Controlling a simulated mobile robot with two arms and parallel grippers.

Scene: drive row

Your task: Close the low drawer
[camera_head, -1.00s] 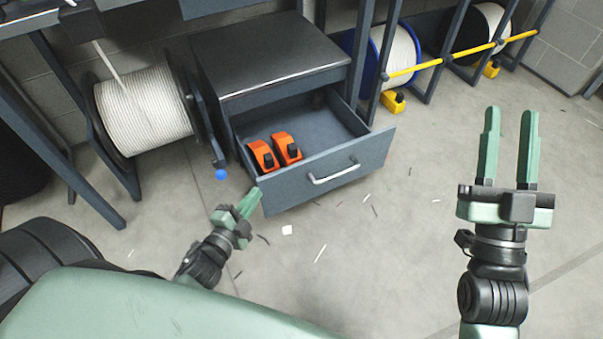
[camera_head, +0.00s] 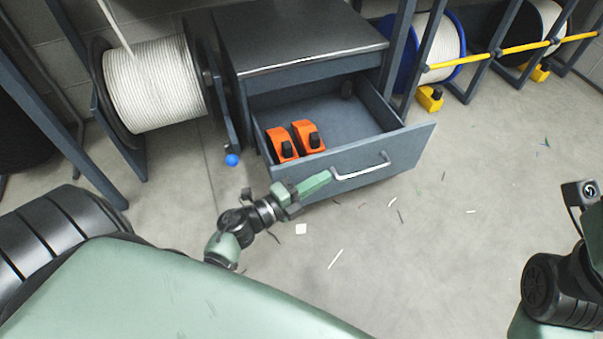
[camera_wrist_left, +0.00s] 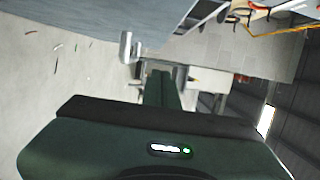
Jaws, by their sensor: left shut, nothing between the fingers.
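The low drawer (camera_head: 408,148) of the grey cabinet is pulled out and open. It has a silver bar handle (camera_head: 362,172) on its front. My left gripper (camera_head: 318,182) is shut and empty, with its fingertips at the drawer front beside the left end of the handle. I cannot tell whether they touch. In the left wrist view the shut fingers (camera_wrist_left: 162,88) point toward the handle (camera_wrist_left: 126,47) and the drawer front (camera_wrist_left: 75,15). My right arm shows at the right edge of the head view, and its fingers are out of frame.
Two orange-and-black objects (camera_head: 282,145) (camera_head: 308,135) lie in the drawer. A white cable reel (camera_head: 155,85) stands left of the cabinet (camera_head: 300,35), with a blue ball (camera_head: 232,160) nearby. More reels (camera_head: 432,45) stand to the right. Floor in front is free except for small scraps.

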